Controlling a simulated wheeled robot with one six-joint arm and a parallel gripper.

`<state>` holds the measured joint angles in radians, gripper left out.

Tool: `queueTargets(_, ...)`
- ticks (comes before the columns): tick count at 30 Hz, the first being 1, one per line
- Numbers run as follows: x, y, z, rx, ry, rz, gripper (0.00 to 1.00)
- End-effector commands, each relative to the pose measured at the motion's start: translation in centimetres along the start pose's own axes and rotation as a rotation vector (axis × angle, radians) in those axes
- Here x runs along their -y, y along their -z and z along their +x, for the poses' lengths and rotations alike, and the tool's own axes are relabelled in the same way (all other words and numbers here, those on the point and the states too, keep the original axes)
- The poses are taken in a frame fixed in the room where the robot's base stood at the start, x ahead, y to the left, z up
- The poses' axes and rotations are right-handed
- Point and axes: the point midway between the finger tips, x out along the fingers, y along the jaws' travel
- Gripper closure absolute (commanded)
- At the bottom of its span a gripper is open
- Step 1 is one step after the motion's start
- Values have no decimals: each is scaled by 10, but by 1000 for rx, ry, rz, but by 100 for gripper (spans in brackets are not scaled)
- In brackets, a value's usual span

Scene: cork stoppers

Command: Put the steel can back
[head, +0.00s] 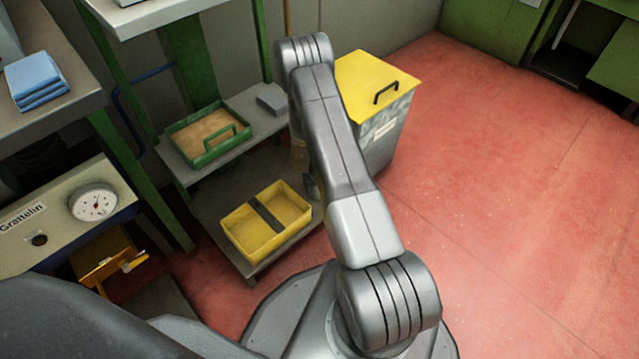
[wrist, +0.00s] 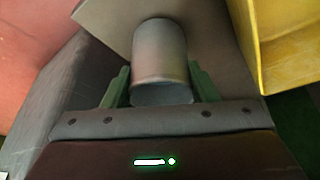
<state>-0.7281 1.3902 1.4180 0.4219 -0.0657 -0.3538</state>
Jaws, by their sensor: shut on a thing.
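The steel can (wrist: 160,52) is a plain grey cylinder in the wrist view. My gripper (wrist: 159,85) is shut on it, with a green finger against each side. The can points away from the wrist over a grey-beige shelf surface (wrist: 215,50); whether it touches that surface I cannot tell. In the head view my arm hides most of the gripper and the can beside the low shelf (head: 200,205).
The yellow two-part tray (head: 232,240) stands on the low shelf, and its wall (wrist: 246,45) is close right of the can. A green tray (head: 185,157) is on the shelf above. A grey bin with yellow lid (head: 362,70) stands behind my arm. Red floor at right is clear.

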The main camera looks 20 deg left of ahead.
Motion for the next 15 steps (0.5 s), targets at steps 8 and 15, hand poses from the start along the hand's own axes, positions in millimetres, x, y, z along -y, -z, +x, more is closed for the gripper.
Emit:
queueTargets(8,0,-1,3,1,0,0,25)
queueTargets(15,0,-1,2,1,0,0,25)
